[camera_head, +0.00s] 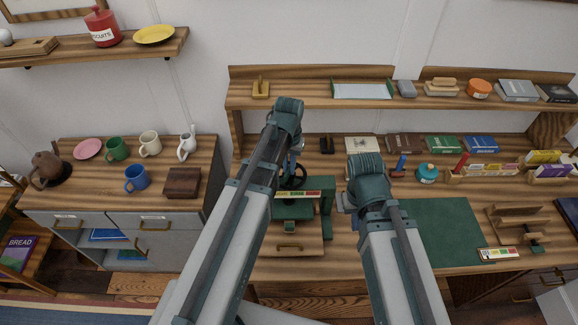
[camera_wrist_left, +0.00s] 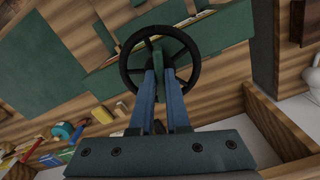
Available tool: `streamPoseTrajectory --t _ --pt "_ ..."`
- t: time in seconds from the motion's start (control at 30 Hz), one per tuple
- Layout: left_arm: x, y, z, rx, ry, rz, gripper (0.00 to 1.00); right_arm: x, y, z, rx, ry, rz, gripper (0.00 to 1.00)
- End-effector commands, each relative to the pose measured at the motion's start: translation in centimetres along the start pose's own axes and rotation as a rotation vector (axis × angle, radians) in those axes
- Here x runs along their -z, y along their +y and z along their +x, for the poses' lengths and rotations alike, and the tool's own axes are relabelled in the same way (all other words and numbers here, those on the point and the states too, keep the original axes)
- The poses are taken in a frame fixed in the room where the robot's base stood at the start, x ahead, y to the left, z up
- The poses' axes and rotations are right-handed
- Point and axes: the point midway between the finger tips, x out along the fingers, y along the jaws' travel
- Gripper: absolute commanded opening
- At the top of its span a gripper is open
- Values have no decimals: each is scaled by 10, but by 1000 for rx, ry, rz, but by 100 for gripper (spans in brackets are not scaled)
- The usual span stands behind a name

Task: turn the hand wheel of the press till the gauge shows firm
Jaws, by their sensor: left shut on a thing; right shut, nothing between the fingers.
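The green press (camera_head: 326,212) stands on the workbench at the front centre. Its dark hand wheel (camera_wrist_left: 185,42) shows whole in the left wrist view, with spokes and a green hub part. My left gripper (camera_wrist_left: 160,75), with blue fingers, is shut on the wheel at its near side. In the head view my left arm hides much of the wheel and gripper. A coloured gauge strip (camera_head: 298,194) runs across the front of the press; its reading is too small to tell. My right arm (camera_head: 372,195) is right of the press; its fingers are hidden.
A green mat (camera_head: 440,232) lies right of the press. A wooden stand (camera_head: 516,222) and a small coloured card (camera_head: 498,253) are at the right. A teal pot (camera_head: 427,174) and books stand behind. A side cabinet with mugs (camera_head: 137,178) is at left.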

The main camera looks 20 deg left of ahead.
Motion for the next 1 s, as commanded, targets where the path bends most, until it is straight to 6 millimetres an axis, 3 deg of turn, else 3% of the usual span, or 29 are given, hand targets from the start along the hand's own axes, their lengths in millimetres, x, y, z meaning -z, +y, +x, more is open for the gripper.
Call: streamPoseTrajectory --t 0.27,1.0 --pt "0 0 0 0 0 182 0 0 0 0 0 0 0 0" --pt "0 0 0 0 0 884 0 0 0 0 0 0 0 0"
